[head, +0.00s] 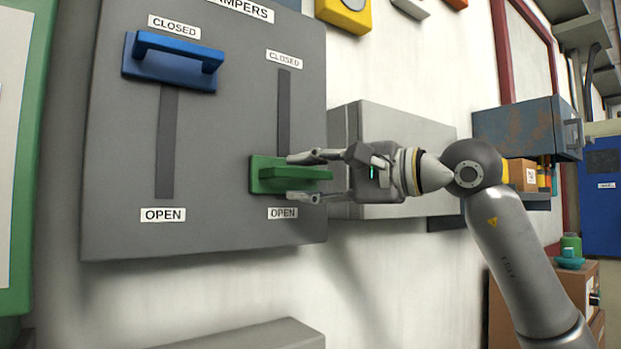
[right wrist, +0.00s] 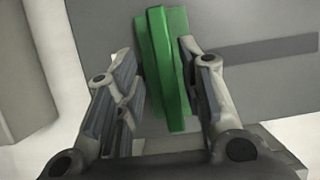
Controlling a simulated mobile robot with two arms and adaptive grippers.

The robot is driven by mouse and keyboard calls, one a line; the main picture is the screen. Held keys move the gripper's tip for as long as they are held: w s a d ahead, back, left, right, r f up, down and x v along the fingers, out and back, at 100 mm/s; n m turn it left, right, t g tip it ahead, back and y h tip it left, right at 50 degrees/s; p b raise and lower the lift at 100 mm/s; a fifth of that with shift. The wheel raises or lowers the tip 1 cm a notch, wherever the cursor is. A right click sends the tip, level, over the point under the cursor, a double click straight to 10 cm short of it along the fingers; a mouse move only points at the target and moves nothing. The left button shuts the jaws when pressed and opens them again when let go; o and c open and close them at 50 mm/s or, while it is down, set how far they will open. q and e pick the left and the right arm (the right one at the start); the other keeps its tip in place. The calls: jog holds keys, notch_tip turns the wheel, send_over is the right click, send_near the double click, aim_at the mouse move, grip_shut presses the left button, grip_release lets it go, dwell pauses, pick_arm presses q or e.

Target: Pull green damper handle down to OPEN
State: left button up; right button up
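The green damper handle (head: 265,175) sits at the bottom of the right slot on the grey damper panel (head: 222,130), just above the OPEN label (head: 283,213). My right gripper (head: 299,178) has one finger above the handle and one below it. In the right wrist view, the green handle (right wrist: 166,70) lies between the spread fingers (right wrist: 163,75). A gap shows on its left side; the right finger is very close to it, and I cannot tell whether they touch. My left gripper is not in view.
The blue damper handle (head: 172,62) is at the top of the left slot, by its CLOSED label. A grey box (head: 395,120) stands out from the wall behind my right gripper. A grey ledge (head: 250,335) is below the panel.

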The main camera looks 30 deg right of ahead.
jog(key=v, duration=1.2)
dwell(0.3)
